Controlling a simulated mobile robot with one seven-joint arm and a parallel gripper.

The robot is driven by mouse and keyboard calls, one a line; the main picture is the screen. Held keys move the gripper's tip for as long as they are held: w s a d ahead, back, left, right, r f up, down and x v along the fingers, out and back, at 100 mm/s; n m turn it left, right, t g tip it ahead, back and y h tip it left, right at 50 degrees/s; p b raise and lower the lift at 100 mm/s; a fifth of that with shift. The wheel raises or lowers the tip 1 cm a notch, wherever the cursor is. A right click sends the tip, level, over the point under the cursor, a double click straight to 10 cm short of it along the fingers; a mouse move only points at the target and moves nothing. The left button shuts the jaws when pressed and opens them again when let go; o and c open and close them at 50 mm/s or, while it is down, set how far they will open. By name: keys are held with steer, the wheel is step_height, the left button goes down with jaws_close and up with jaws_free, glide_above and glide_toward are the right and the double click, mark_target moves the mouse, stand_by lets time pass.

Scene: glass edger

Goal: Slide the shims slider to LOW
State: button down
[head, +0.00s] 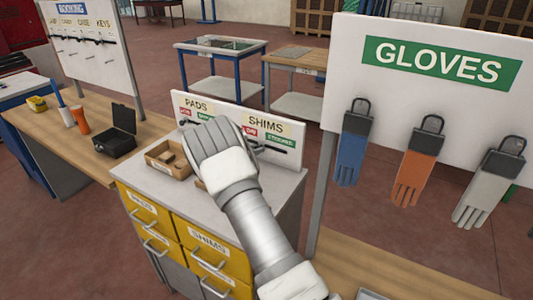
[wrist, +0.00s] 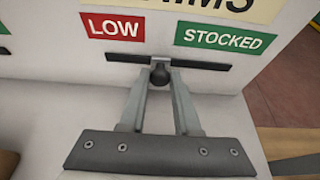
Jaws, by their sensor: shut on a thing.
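The shims board (head: 268,131) stands on the cabinet top behind my arm in the head view. In the wrist view, a red LOW label (wrist: 115,26) is at the left and a green STOCKED label (wrist: 218,37) at the right. The dark slider slot (wrist: 200,64) runs below both labels. The round dark slider knob (wrist: 160,75) sits near the slot's middle, between the two labels. My gripper (wrist: 160,82) is shut on the knob, one finger on each side. In the head view my arm hides the gripper's fingers and the knob.
A brown bin (head: 165,157) sits on the cabinet top left of my arm. Yellow drawers (head: 152,214) are below it. A gloves board (head: 435,70) with several hanging gloves stands at the right. A wooden bench (head: 100,150) with an open black case (head: 117,130) is at the left.

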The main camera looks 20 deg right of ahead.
mark_target(249, 142)
steer(key=w+a, duration=0.1)
steer(key=w, duration=0.1)
steer(key=w+a, duration=0.2)
steer(key=shift+r, duration=0.1)
steer(key=shift+w+a+r+b, duration=0.1)
steer(key=shift+w+a+b, duration=0.2)
steer(key=shift+w+a, duration=0.1)
steer(key=c, duration=0.7)
jaws_free()
steer(key=shift+w, duration=0.1)
steer(key=shift+o, duration=0.2)
steer(key=shift+a, duration=0.1)
steer(key=shift+s+a, duration=0.2)
steer(key=shift+s, duration=0.1)
steer(key=b+v, duration=0.2)
steer(key=v, duration=1.4)
steer(key=shift+s+a+r+b, duration=0.2)
steer(key=shift+r+b, duration=0.1)
steer(key=shift+b, duration=0.1)
